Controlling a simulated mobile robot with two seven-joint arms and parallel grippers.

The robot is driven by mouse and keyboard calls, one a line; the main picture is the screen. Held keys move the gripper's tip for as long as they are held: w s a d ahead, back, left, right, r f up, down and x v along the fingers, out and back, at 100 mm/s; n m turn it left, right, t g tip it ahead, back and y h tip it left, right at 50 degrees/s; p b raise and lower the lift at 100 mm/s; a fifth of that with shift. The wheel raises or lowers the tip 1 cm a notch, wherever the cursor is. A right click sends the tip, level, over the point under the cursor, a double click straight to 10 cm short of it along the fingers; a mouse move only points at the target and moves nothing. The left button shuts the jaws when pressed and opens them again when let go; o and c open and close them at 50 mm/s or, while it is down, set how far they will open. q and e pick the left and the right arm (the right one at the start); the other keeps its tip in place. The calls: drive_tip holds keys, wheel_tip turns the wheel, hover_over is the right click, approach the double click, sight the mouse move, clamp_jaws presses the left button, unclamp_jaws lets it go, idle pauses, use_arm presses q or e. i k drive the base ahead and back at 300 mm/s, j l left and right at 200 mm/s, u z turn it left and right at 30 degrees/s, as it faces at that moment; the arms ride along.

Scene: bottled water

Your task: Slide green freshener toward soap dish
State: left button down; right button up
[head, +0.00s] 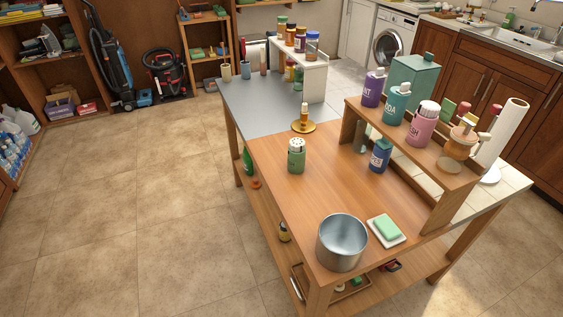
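A green container with a white perforated cap (296,157), which looks like the freshener, stands upright on the wooden tabletop (325,190) near its left edge. The soap dish (400,240) is a white square dish at the front right of the table, with a green soap bar (387,227) on it. The freshener and the dish are well apart, with bare wood between them. Neither of my grippers shows in the head view.
A metal pot (342,243) stands left of the soap dish at the front edge. A dark blue bottle (380,157) stands right of the freshener, by a raised wooden shelf (405,140) holding several bottles. A brass holder (303,126) sits behind the freshener.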

sight(296, 161)
drive_tip(key=k+z, duration=0.2)
drive_tip(key=z, duration=1.3)
drive_tip(key=i+j, duration=0.1)
drive_tip(key=j, duration=0.5)
drive_tip(key=i+j, duration=0.1)
drive_tip(key=j, duration=0.45)
drive_tip(key=i+j, duration=0.1)
drive_tip(key=j, duration=0.5)
drive_tip(key=i+j, duration=0.1)
drive_tip(key=j, duration=0.5)
drive_tip(key=i+j, duration=0.1)
drive_tip(key=j, duration=0.45)
drive_tip(key=i+j, duration=0.1)
drive_tip(key=j, duration=0.5)
drive_tip(key=i+j, duration=0.1)
drive_tip(key=j, duration=0.45)
